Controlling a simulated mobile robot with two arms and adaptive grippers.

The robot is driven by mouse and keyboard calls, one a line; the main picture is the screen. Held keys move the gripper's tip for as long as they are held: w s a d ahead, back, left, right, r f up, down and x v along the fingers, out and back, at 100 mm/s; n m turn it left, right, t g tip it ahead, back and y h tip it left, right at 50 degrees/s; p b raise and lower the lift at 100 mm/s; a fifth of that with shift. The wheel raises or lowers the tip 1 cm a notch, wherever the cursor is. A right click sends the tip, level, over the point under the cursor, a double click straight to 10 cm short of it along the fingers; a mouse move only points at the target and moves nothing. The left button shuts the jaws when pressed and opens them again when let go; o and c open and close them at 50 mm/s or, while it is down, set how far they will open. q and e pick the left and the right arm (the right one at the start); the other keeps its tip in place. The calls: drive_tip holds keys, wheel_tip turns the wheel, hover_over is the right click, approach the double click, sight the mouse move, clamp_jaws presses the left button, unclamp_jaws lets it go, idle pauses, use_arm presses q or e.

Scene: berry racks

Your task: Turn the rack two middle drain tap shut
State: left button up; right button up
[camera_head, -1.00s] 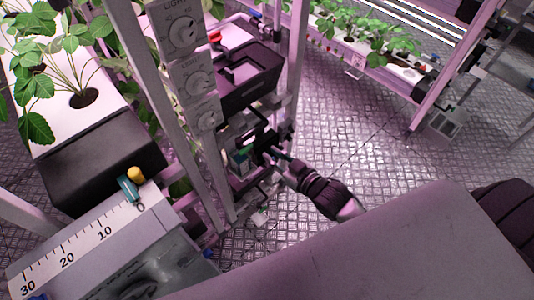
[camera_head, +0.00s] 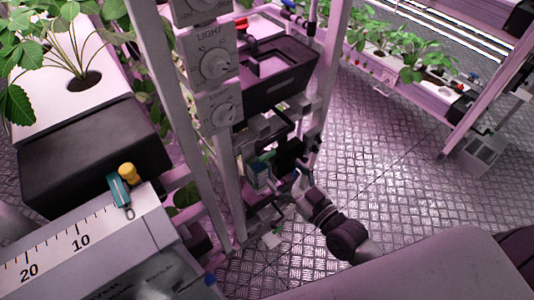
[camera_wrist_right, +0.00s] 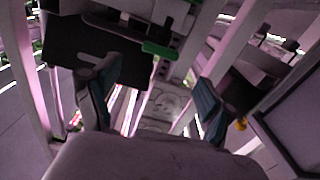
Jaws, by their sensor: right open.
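My right gripper (camera_head: 290,178) reaches into the lower part of the near rack, among dark fittings behind its pale upright. In the right wrist view my right gripper (camera_wrist_right: 152,92) is open, its two fingers wide apart with nothing between them. A short green bar (camera_wrist_right: 159,49), perhaps a tap lever, shows beyond the fingers under a dark box, apart from them. A green and white piece (camera_head: 262,174) sits beside the gripper in the head view. I cannot tell which fitting is the middle drain tap or how its handle is turned. My left gripper is out of view.
Rack uprights (camera_head: 226,185) stand close to the gripper. Light dials (camera_head: 215,65) and a black tray (camera_head: 272,75) are above it. A grey box with a scale (camera_head: 95,250) fills the lower left. Open metal floor (camera_head: 375,150) lies to the right.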

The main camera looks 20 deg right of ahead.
sight(269, 157)
drive_tip(key=x, duration=0.8)
drive_tip(key=shift+w+f, duration=0.1)
drive_tip(key=c, duration=1.2)
drive_tip(key=shift+o, duration=0.2)
drive_tip(key=shift+m+p, duration=0.4)
drive_tip(key=shift+p, duration=0.05)
drive_tip(key=o, duration=1.2)
drive_tip(key=shift+c, duration=0.2)
drive_tip(key=v, duration=1.2)
